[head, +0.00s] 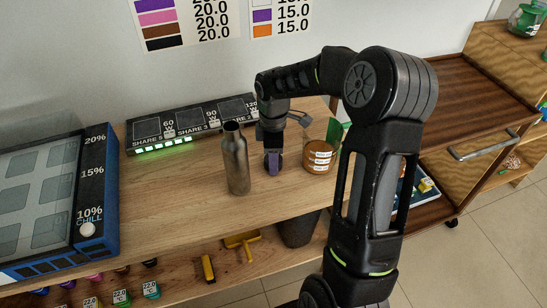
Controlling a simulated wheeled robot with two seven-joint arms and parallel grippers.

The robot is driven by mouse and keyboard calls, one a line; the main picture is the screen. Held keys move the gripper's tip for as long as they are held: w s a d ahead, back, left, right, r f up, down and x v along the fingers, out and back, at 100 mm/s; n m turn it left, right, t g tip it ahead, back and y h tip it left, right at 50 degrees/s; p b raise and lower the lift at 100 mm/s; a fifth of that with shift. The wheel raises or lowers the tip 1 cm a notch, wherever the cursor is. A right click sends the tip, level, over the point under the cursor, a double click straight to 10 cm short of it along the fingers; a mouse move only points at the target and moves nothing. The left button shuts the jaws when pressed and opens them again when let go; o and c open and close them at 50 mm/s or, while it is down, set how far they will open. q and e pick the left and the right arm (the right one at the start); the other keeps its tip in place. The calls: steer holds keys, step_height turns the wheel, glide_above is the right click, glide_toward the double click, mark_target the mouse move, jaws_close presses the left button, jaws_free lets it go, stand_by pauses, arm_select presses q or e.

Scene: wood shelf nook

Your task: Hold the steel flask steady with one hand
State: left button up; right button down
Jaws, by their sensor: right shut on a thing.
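The steel flask (235,160) stands upright on the wooden shelf top in the head view, a dark brushed-metal bottle with an open-looking mouth. My right gripper (273,160) points down just to the right of the flask, with a narrow gap between them. It is shut on a small purple thing (273,169), low over the wood; whether that touches the wood I cannot tell. My right arm covers part of the shelf top to the right. My left gripper is not in view.
An amber jar (319,157) with a label stands right of my gripper. A black labelled strip (190,127) with green lights runs along the wall. A blue-black chill box (95,200) stands at left. The wood left of and in front of the flask is clear.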

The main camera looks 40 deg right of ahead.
steer(key=shift+f, duration=0.15)
steer(key=c, duration=0.7)
jaws_free()
step_height(320, 180, up, 12)
steer(key=shift+r, duration=0.2)
stand_by(0.8)
